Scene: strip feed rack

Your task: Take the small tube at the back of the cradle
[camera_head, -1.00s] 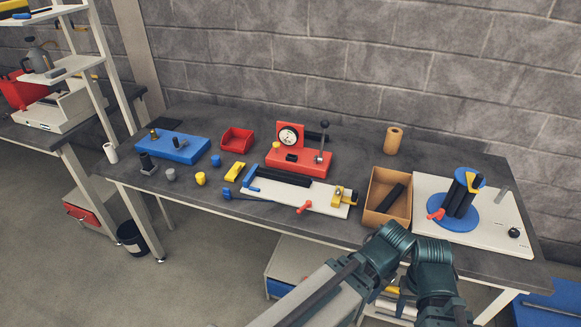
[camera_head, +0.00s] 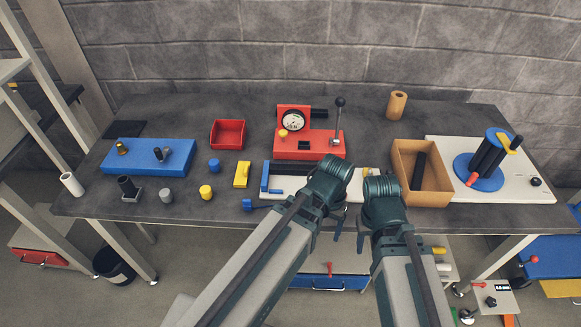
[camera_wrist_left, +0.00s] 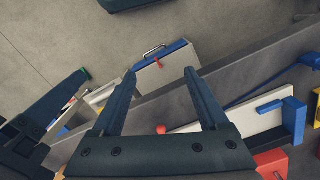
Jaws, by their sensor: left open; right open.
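A white board with a blue end piece (camera_head: 265,178) lies at the front middle of the table, partly hidden by my arms. A dark bar (camera_head: 293,168) lies along its back edge. I cannot tell for certain which piece is the cradle or the small tube. My left gripper (camera_wrist_left: 160,72) is open and empty at the table's front edge. My right gripper (camera_head: 362,238) is open beside it, mostly hidden by its wrist.
A cardboard box (camera_head: 443,198) with a black bar inside stands right of my arms. A red gauge press (camera_head: 333,147) stands behind the board. A blue block (camera_head: 133,158), a red bin (camera_head: 228,133) and small cylinders lie left. A brown roll (camera_head: 396,104) stands at the back.

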